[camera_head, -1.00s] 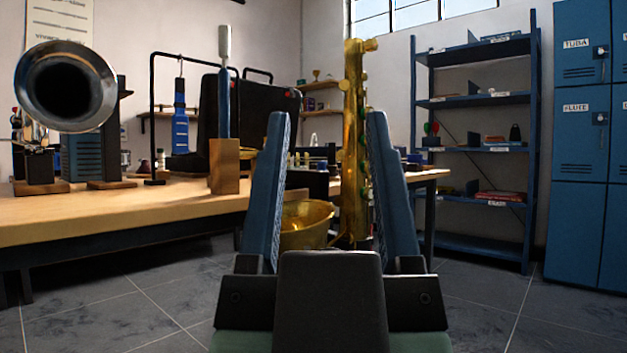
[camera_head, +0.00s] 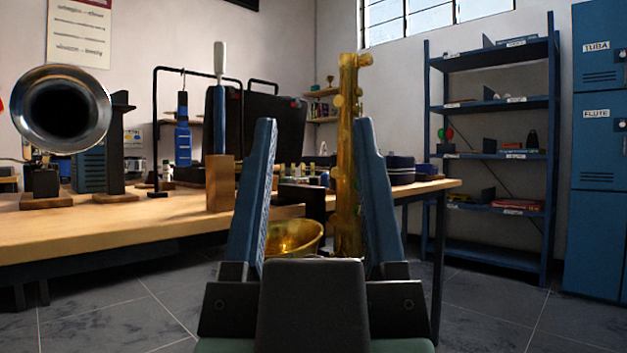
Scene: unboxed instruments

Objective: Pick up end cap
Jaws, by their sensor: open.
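My gripper (camera_head: 315,128) is open in the lower middle of the head view, its two blue fingers pointing up and away, with nothing held between them. I cannot make out an end cap for certain. A brass saxophone (camera_head: 348,150) stands upright beyond the gripper, seen between the fingers close to the right one. Its golden bell (camera_head: 297,236) shows low between the fingers, and its lower part is hidden by the gripper. Small items (camera_head: 300,174) sit on the bench beyond the fingers, too small to tell apart.
A wooden workbench (camera_head: 130,232) runs across the left and middle. On it are a silver horn bell (camera_head: 62,108), a wooden block (camera_head: 220,184), a hanging blue tool (camera_head: 183,140) and a dark case (camera_head: 268,127). Blue shelves (camera_head: 492,156) and lockers (camera_head: 600,200) stand right. Floor there is clear.

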